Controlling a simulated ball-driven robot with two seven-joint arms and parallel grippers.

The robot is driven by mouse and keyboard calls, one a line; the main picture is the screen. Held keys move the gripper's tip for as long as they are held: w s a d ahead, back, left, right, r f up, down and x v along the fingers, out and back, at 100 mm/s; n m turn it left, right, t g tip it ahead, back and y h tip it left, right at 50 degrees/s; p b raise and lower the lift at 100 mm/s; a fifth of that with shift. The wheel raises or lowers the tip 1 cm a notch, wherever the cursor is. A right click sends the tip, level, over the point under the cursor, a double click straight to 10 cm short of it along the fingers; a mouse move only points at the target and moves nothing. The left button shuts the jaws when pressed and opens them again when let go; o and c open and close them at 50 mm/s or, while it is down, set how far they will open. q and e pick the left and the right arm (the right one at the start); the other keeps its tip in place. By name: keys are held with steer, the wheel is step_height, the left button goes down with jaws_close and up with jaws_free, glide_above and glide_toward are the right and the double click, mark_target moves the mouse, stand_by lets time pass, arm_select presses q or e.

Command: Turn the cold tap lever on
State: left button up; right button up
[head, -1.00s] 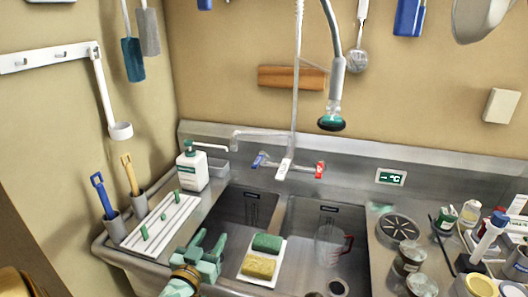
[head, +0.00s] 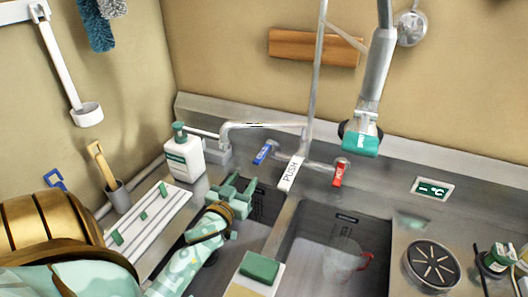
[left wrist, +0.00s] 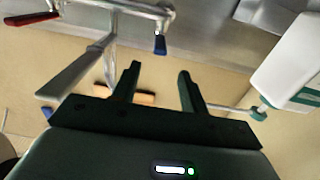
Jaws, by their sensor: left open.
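The cold tap lever (head: 263,153) is a small blue handle on the left of the wall-mounted tap, by the steel back wall of the sink. It also shows in the left wrist view, near the top middle, as a blue lever (left wrist: 160,45). The red lever (head: 340,173) sits on the right of the same tap. My left gripper (head: 234,187) is open and empty, below and a little left of the blue lever, apart from it. In the left wrist view its fingers (left wrist: 159,72) point towards the blue lever. My right gripper is not in view.
The white PUSH lever (head: 290,174) hangs between the two tap levers, with the spray hose above. A white soap bottle (head: 185,155) stands left of the tap. A clear jug (head: 345,260) is in the right basin, and a sponge (head: 259,268) lies near the divider.

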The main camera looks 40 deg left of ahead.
mark_target(268, 145)
arm_select(q)
steer(key=b+x, duration=0.1)
steer(key=x, duration=1.2)
steer(key=shift+w+a+b, duration=0.1)
steer(key=shift+w+b, duration=0.2)
steer(key=shift+c, duration=0.6)
jaws_close()
